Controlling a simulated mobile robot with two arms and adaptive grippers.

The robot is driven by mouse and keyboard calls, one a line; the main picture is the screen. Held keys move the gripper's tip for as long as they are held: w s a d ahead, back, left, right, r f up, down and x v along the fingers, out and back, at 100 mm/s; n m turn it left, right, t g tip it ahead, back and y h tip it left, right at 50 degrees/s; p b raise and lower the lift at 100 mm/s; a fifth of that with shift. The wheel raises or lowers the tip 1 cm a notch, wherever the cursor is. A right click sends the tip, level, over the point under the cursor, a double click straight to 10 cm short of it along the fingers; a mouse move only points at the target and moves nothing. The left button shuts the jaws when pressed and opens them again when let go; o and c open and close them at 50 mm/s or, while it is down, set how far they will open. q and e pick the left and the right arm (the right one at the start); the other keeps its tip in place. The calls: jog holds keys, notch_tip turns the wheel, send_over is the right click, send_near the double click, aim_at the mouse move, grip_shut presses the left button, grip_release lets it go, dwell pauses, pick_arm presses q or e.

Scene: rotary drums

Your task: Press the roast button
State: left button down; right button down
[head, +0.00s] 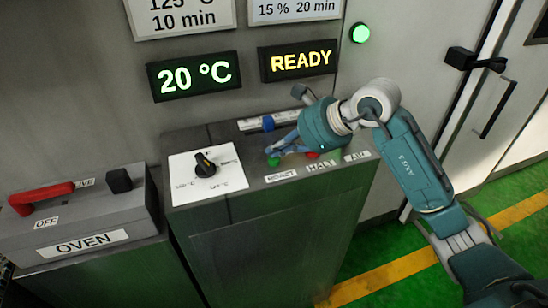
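The roast button is a green button (274,161) on top of the grey control cabinet (280,220), above a small white label that seems to read ROAST (281,175). My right gripper (272,151) is right over this button, its fingers reaching down from the right. The fingers are small and overlap, so I cannot tell whether they are open or shut, or whether they touch the button. The button is partly hidden by the fingers. My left gripper is not in view.
A red button (312,154) labelled HALT is close to my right gripper. A black dial (205,164) and a blue knob (268,123) are also on the cabinet. The displays show 20 °C (194,76) and READY (299,61). An oven switch box (85,235) with a red lever stands left.

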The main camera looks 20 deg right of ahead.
aim_at(277, 159)
jog(key=shift+f+b, duration=0.3)
jog(key=shift+f, duration=0.05)
jog(key=shift+r, duration=0.1)
dwell(0.4)
jog(key=shift+r+p, duration=0.5)
jog(key=shift+r, duration=0.35)
jog(key=shift+r, duration=0.15)
jog(key=shift+r+p, duration=1.6)
jog(key=shift+r, duration=0.8)
